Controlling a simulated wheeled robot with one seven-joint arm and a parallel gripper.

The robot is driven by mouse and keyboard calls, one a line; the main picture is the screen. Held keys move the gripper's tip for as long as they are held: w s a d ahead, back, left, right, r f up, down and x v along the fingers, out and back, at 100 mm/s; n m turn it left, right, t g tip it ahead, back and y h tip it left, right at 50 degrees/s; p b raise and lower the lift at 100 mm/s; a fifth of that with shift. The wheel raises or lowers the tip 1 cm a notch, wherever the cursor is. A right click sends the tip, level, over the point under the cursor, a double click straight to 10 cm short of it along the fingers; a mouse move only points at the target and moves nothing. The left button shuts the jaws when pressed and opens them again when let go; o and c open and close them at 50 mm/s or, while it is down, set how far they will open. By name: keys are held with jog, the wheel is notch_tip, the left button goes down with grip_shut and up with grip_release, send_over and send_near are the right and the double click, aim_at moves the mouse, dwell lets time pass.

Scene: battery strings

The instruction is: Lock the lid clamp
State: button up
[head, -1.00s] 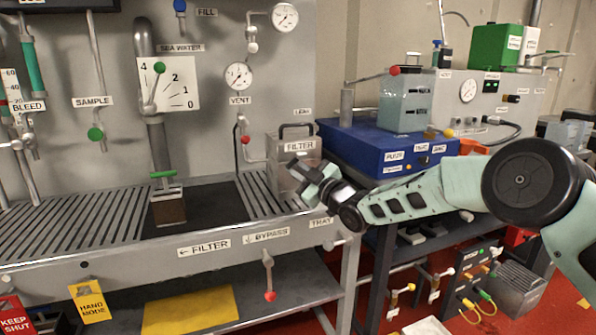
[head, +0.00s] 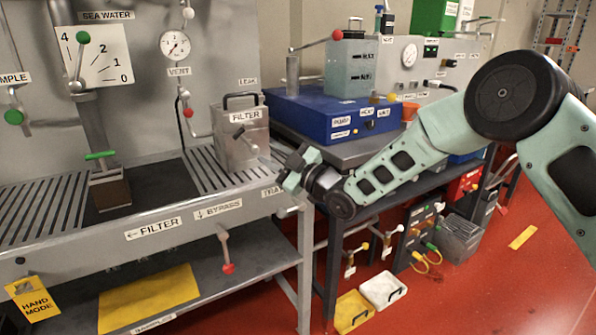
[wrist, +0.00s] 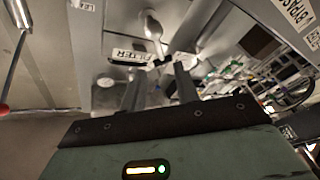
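The grey filter box (head: 233,152) with a dark top handle stands on the slotted tray at the right end of the bench. A small grey lever (head: 245,138) shows on its front, below the FILTER label; it looks like the lid clamp. My gripper (head: 291,168) is to the right of the box and in front of it, apart from it. In the wrist view, two separated fingers (wrist: 158,90) show with nothing between them. A pale round-ended lever (wrist: 153,27) and the FILTER label (wrist: 131,57) appear beyond them. Whether the clamp is locked I cannot tell.
The blue pump unit (head: 345,117) stands on a table right behind my gripper. A bypass lever with a red tip (head: 225,250) hangs under the bench edge. Yellow (head: 354,311) and white (head: 383,289) bins sit on the red floor. Free floor lies at right.

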jog(key=v, duration=0.7)
jog(key=shift+s+d, duration=0.2)
jog(key=shift+d, duration=0.1)
jog(key=shift+f, duration=0.1)
